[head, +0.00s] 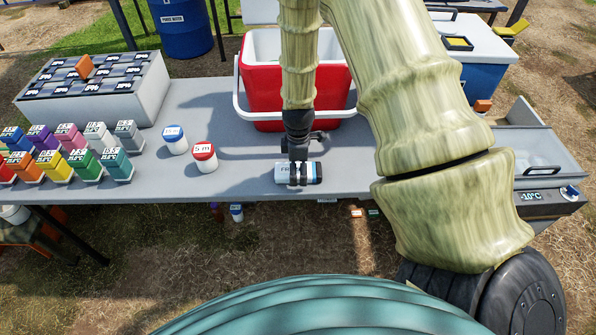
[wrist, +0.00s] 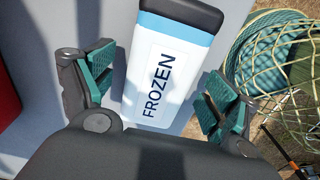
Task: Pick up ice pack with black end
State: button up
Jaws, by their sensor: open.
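The ice pack (wrist: 165,65) is white with a blue band, a black end and a label reading FROZEN. In the head view it lies on the grey table near the front edge, and the ice pack (head: 312,172) has its black end to the right. My gripper (wrist: 155,92) is open, with one green-padded finger on each side of the pack. In the head view my gripper (head: 298,165) is right over the pack and hides part of it.
A red cooler (head: 258,85) stands behind the gripper. Two jars, one blue-lidded (head: 175,140) and one red-lidded (head: 204,157), stand left. Several coloured boxes (head: 90,163) and a grey rack (head: 140,95) are further left. A freezer unit (head: 548,200) is at right. Table (head: 245,180) between jars and pack is clear.

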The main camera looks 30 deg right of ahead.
jog(key=c, duration=1.3)
jog(key=shift+c, duration=0.2)
